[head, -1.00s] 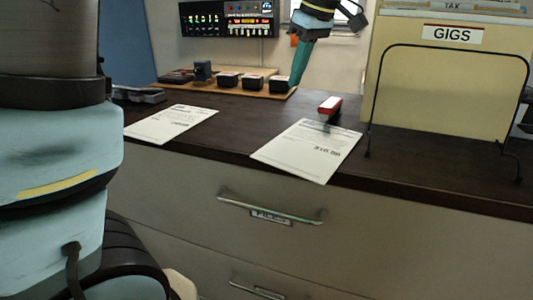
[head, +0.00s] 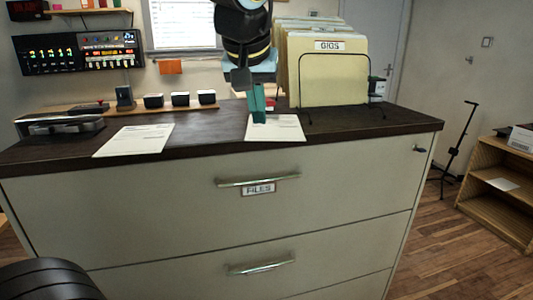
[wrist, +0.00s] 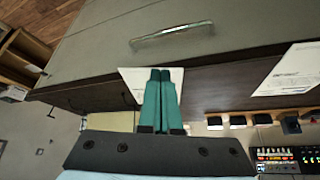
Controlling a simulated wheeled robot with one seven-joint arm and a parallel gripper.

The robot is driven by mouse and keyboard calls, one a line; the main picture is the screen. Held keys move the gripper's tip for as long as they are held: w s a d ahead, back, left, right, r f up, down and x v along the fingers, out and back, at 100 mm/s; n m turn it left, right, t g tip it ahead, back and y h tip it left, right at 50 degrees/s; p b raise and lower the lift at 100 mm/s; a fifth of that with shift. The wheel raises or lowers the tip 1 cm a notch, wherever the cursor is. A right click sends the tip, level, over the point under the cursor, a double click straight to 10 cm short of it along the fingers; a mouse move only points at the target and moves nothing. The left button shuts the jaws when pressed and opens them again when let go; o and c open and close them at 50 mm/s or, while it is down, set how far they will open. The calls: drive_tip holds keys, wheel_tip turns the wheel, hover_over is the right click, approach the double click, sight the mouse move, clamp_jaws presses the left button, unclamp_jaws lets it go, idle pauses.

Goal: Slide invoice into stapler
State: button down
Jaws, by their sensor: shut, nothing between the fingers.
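Two white printed sheets lie on the dark top of the file cabinet. The right sheet (head: 288,128) reaches near the front edge, and the left sheet (head: 133,141) lies apart from it; the print is too small to tell which is the invoice. A red stapler (head: 270,104) sits at the back of the right sheet, mostly hidden behind my fingers. My gripper (head: 259,120) points down over the right sheet, its teal fingers shut and empty; contact cannot be told. In the wrist view the fingers (wrist: 160,72) overlap the right sheet (wrist: 133,80).
A wire rack of folders labelled GIGS (head: 328,80) stands right of my gripper. A wooden board (head: 135,109) with small black blocks lies at the back left. A dark device (head: 60,125) sits at the far left. The cabinet top (head: 205,135) is bare between the sheets.

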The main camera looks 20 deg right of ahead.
sight(270, 140)
drive_tip(key=shift+m, duration=0.3)
drive_tip(key=shift+w+d+r+p+x, duration=0.3)
drive_tip(key=shift+p+x, duration=0.25)
drive_tip(key=shift+x, duration=1.4)
drive_tip(key=shift+w+d+r+p+x, duration=0.15)
drive_tip(key=shift+w+d+p+x, duration=0.3)
drive_tip(key=shift+x, duration=1.45)
drive_tip(key=shift+w+d+r+p+x, duration=0.2)
drive_tip(key=shift+p+x, duration=0.45)
drive_tip(key=shift+x, duration=1.3)
drive_tip(key=shift+w+d, duration=0.55)
drive_tip(key=shift+w, duration=0.2)
drive_tip(key=shift+s, duration=0.1)
